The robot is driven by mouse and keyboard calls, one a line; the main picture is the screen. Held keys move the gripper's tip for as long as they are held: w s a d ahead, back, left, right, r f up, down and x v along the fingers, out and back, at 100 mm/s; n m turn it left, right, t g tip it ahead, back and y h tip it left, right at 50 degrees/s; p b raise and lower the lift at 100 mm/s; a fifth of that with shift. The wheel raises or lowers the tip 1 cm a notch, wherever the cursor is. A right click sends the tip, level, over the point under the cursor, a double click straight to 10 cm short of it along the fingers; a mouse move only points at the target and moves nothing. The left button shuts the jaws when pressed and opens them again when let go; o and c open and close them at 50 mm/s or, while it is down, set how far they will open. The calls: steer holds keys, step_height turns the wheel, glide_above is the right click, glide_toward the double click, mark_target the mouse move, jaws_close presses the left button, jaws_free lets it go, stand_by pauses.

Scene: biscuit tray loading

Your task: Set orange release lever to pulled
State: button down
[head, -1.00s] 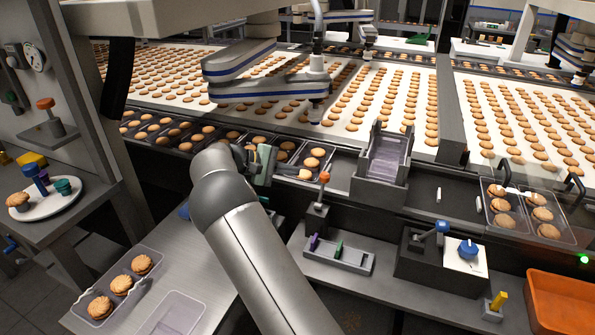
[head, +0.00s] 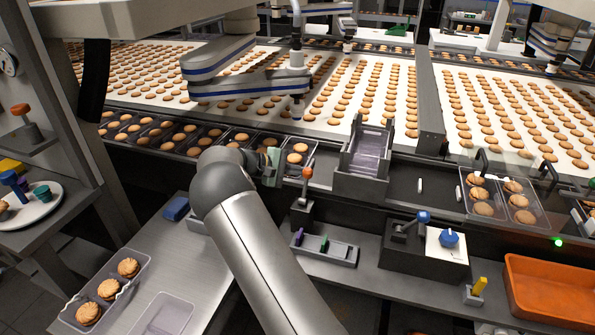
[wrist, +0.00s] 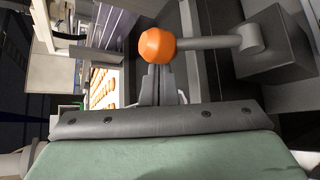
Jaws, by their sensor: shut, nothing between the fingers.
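The orange release lever (head: 307,173) has an orange ball on a grey rod rising from a dark block, leaning slightly right in the head view. My gripper (head: 276,166) is just left of the ball at about its height, in front of the biscuit trays. In the wrist view the orange ball (wrist: 157,46) lies just past the tips of my gripper (wrist: 158,75). The fingers are shut together with nothing between them. I cannot tell whether they touch the ball.
A grey holder (head: 325,249) with purple and green pegs stands below the lever. A grey chute (head: 362,181) is to its right. A dark box with a blue-tipped lever (head: 423,216) and a blue knob (head: 449,238) sits further right. Another orange knob (head: 20,109) stands far left.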

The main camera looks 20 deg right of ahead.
steer(key=shift+s+b, duration=0.1)
steer(key=shift+b, duration=0.35)
steer(key=shift+s+a+r+b, duration=0.1)
steer(key=shift+a+r+b, duration=0.05)
steer(key=shift+b, duration=0.2)
